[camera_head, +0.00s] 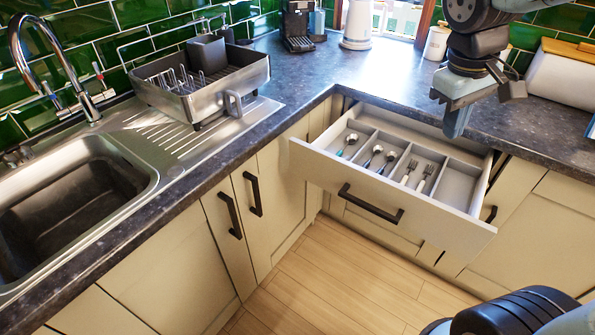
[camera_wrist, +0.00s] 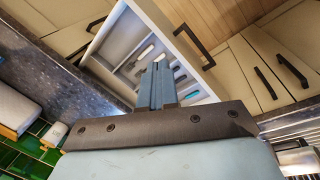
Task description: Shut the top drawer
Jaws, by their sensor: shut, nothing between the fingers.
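The top drawer (camera_head: 340,178) is pulled well out from under the worktop in the corner, with a dark bar handle (camera_head: 371,204) on its cream front. Spoons (camera_head: 372,158) and forks (camera_head: 416,175) lie in its compartments. In the wrist view the drawer front (camera_wrist: 172,38) runs diagonally, with its handle (camera_wrist: 195,46) beyond it. My gripper (camera_head: 456,120) is above the drawer's right rear part, near the worktop edge, and apart from the handle. In the wrist view my gripper's fingers (camera_wrist: 158,84) are together and empty, hiding part of the drawer's inside.
A sink (camera_head: 70,190) and a dish rack (camera_head: 205,80) stand on the left worktop. A coffee machine (camera_head: 298,25), a white kettle (camera_head: 358,22) and a bread bin (camera_head: 565,72) stand at the back. The wooden floor (camera_head: 345,280) before the drawer is clear.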

